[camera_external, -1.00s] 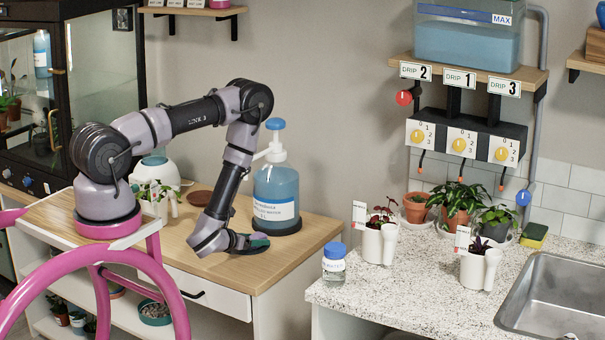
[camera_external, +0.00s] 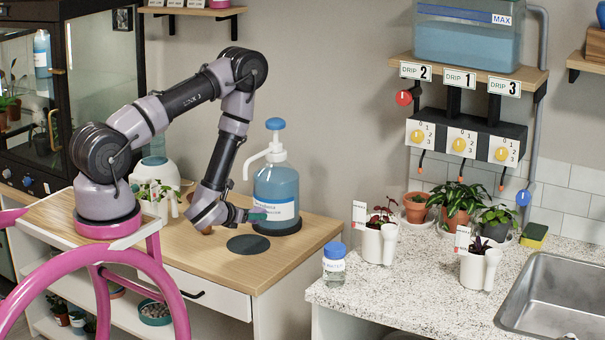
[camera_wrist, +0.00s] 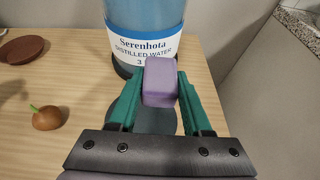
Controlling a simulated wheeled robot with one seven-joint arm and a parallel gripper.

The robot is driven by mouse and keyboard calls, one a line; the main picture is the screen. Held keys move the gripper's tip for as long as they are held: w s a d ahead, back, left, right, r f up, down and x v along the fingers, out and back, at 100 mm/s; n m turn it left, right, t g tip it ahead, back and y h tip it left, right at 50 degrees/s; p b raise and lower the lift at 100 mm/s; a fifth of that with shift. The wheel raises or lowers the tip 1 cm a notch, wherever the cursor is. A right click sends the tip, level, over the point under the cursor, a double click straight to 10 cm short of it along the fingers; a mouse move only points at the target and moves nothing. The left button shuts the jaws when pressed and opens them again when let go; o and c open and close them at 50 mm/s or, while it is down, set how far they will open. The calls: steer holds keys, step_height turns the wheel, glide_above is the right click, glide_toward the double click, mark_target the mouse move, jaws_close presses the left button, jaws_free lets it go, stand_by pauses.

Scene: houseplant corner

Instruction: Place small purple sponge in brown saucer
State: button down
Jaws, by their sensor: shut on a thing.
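The small purple sponge (camera_wrist: 162,82) is held between the green fingers of my gripper (camera_wrist: 160,88) in the wrist view. My gripper (camera_external: 256,214) also shows in the external view, raised above the wooden counter in front of the water bottle; the sponge is too small to make out there. The brown saucer (camera_wrist: 20,49) lies flat on the counter at the upper left of the wrist view, apart from my gripper, and its top looks empty. Its left edge is cut off. In the external view my arm largely hides the saucer.
A blue distilled water bottle (camera_external: 276,197) with a pump stands close to my gripper, also in the wrist view (camera_wrist: 146,35). A dark round mat (camera_external: 248,244) lies below. A brown bulb with a green sprout (camera_wrist: 47,118) sits between saucer and gripper. A potted plant (camera_external: 155,200) stands left.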

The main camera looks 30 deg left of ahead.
steer(key=shift+r, duration=0.8)
steer(key=shift+a+r, duration=0.1)
steer(key=shift+r, duration=0.05)
steer(key=w+a+r+n+g+y, duration=0.2)
steer(key=w+a+r+n+y, duration=0.45)
steer(key=a+r, duration=0.65)
steer(key=w+a+f+n+g+y, duration=0.1)
steer(key=w+a+f, duration=0.25)
steer(key=a, duration=0.25)
steer(key=w+a+f+n+y, duration=0.1)
steer(key=w+a+f, duration=0.2)
steer(key=a+f, duration=0.3)
steer(key=w+a+f+n+g+y, duration=0.1)
steer(key=w+a+f+y, duration=0.15)
steer(key=a, duration=0.45)
steer(key=shift+h, duration=0.4)
steer(key=f, duration=0.4)
steer(key=a+f, duration=0.1)
steer(key=f, duration=0.1)
steer(key=shift+w+f, duration=0.1)
steer(key=shift+w, duration=0.3)
steer(key=shift+f, duration=2.25)
steer(key=shift+d+f, duration=0.1)
steer(key=shift+f, duration=0.05)
